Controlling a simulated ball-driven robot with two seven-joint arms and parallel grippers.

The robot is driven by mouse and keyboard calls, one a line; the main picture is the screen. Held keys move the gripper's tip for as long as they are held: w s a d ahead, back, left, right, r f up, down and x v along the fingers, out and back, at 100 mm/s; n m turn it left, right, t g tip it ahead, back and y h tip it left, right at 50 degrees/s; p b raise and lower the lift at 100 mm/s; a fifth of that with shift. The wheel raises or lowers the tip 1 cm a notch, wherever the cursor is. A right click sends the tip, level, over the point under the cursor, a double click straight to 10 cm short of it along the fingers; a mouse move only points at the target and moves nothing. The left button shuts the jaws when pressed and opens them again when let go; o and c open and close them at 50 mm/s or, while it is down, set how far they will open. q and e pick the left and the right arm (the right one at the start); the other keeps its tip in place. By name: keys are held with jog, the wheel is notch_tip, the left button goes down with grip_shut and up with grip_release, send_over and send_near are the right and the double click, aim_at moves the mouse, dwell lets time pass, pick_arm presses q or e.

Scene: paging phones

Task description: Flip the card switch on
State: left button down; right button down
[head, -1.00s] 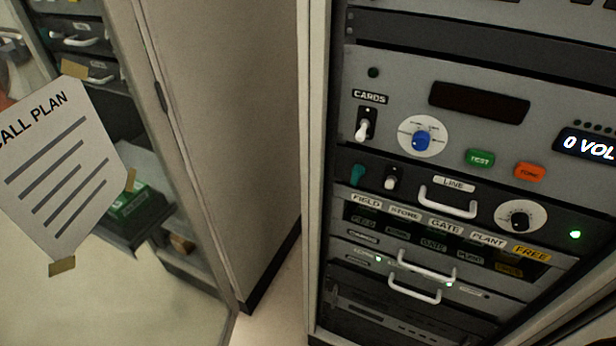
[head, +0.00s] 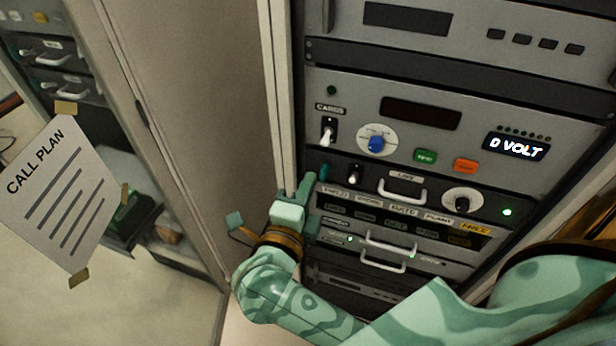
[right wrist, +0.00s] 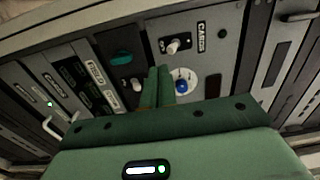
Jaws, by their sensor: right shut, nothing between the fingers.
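The card switch (head: 326,136) is a white lever on a black plate under the CARDS label (head: 329,109) on the grey rack panel. Its lever points down in the head view. The switch also shows in the right wrist view (right wrist: 176,46), just beyond the fingertips. My right gripper (head: 309,180) is shut and empty, below and a little left of the switch in the head view. Its green fingers (right wrist: 158,84) point toward the panel, apart from the switch as far as I can tell. My left gripper is not in view.
A blue knob (head: 376,144), a green button (head: 425,156) and an orange button (head: 466,166) sit right of the switch. A teal lever (head: 324,172) and another white lever (head: 354,174) are below. The display (head: 516,147) reads 0 VOLT. A CALL PLAN sheet (head: 62,205) hangs left.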

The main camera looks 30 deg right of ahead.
aim_at(326, 139)
jog(key=shift+b+x, duration=0.4)
jog(key=shift+x, duration=4.05)
jog(key=shift+d+f, duration=0.1)
